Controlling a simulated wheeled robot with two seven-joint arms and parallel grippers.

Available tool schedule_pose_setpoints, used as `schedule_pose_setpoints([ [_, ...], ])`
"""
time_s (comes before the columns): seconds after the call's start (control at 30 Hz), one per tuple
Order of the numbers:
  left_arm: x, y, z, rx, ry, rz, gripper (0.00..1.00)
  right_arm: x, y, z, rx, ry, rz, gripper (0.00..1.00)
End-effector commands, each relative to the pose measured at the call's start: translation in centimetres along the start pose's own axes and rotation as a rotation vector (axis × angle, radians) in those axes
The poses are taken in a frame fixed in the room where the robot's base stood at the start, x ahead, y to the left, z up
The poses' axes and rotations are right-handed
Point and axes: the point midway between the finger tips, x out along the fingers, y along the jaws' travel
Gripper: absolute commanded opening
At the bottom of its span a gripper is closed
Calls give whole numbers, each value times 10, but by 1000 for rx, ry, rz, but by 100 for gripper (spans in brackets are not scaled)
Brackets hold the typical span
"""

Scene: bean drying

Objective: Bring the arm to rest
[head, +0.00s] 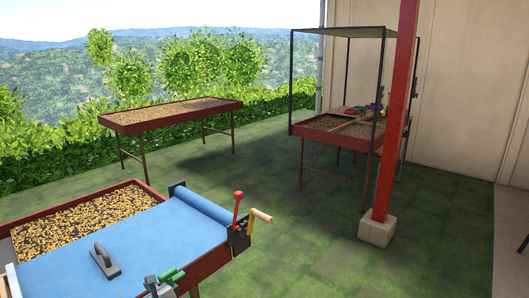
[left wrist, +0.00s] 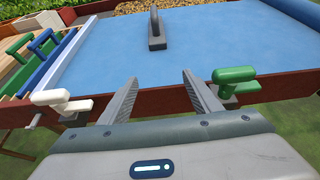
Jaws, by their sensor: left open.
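My left gripper (left wrist: 160,78) shows in the left wrist view, its two fingers spread apart with nothing between them. It is at the near red-brown edge of a table covered with a blue sheet (left wrist: 225,38). A grey block with an upright handle (left wrist: 156,38) stands on the sheet beyond the fingertips, apart from them. A green-handled clamp (left wrist: 235,82) is just right of the fingers and a white-handled clamp (left wrist: 62,102) is to the left. I cannot make out my left gripper for sure in the head view. My right gripper is in neither view.
The near table (head: 211,262) holds beans (head: 85,220) beside the blue sheet. A red lever (head: 238,203) and a yellow-handled crank (head: 261,215) stick out at its right corner. A red post (head: 394,120) and two other bean tables stand farther back, with open green floor between.

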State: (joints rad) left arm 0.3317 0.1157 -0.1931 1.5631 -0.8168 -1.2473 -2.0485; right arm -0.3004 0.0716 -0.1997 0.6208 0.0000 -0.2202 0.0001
Motion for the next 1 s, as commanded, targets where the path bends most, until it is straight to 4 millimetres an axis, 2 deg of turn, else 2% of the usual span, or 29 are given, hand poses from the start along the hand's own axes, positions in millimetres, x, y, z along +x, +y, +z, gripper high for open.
schedule_pose_setpoints([
  [0.3, 10, 2, -50, -66, 66, -27, 58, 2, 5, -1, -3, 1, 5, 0],
  [0.53, 17, 8, -118, -165, 161, -50, 58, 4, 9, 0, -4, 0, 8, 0],
  [0.67, 20, 18, -178, -257, 248, -54, 58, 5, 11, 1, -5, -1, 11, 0],
  [0.87, 13, 51, -297, -470, 429, -19, 58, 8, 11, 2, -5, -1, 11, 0],
  [1.0, -3, 84, -379, -637, 552, 47, 58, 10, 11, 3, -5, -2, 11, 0],
])
